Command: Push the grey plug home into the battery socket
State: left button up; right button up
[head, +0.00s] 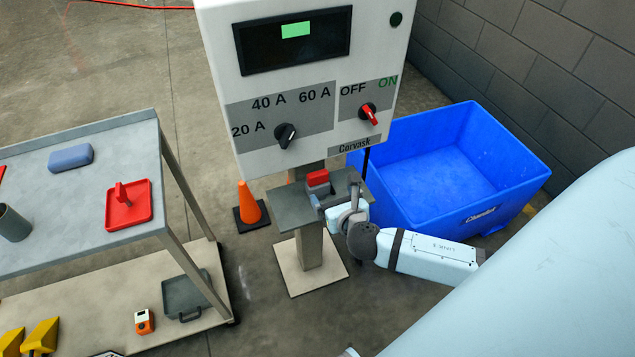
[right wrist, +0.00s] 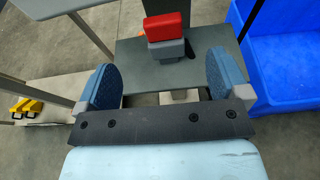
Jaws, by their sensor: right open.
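A red block (head: 318,178) stands on the grey shelf (head: 290,207) of the charger post. In the right wrist view the red block (right wrist: 166,26) has a grey block (right wrist: 168,50) directly at its near, lower side; the two look in contact. I take the grey block for the plug and the red one for the socket, but cannot tell how deep they are joined. My right gripper (right wrist: 163,78) is open, its two blue pads on either side and nearer to the camera than the grey block, with nothing between them. In the head view the right gripper (head: 338,196) is at the shelf's right side.
The charger cabinet (head: 310,150) with its dials rises behind the shelf. A blue bin (head: 490,160) stands right of the post. An orange cone (head: 249,208) and a grey trolley (head: 95,215) with several items are to the left.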

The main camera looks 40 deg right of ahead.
aim_at(319, 176)
jog(key=x, duration=0.7)
jog(key=shift+f+x, duration=0.15)
jog(key=shift+x, duration=1.2)
jog(key=shift+f+x, duration=0.1)
jog(key=shift+x, duration=1.3)
jog(key=shift+s, duration=0.15)
jog(key=shift+c, duration=0.2)
grip_shut()
jog(key=shift+r, duration=0.1)
